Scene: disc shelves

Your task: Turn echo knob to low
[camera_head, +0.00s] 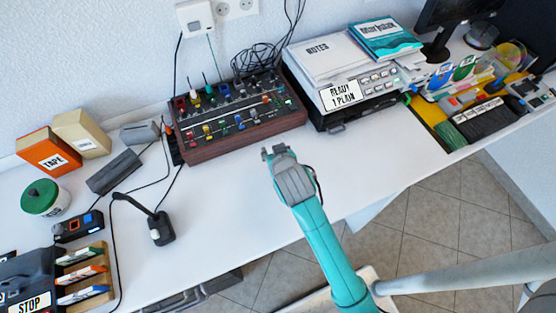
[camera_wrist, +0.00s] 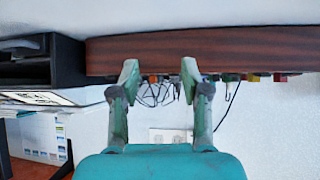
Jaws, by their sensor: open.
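The control box (camera_head: 243,120) with wooden sides stands at the back of the white desk. Its sloped panel carries several small coloured knobs and sliders. The labels are too small to read, so I cannot tell which knob is echo or where it points. My gripper (camera_head: 274,153) is in front of the box's near side, apart from it, open and empty. In the wrist view, which is upside down, my gripper (camera_wrist: 160,76) has its two fingers spread. The box's wooden front (camera_wrist: 200,52) lies beyond the fingertips, with coloured knob tops along its edge.
The printer (camera_head: 345,100) with papers stands right of the box. A desk microphone (camera_head: 161,229) and cables lie to the left. Orange tape box (camera_head: 48,152) and green-lidded jar (camera_head: 41,198) are at far left. The desk in front of the box is clear.

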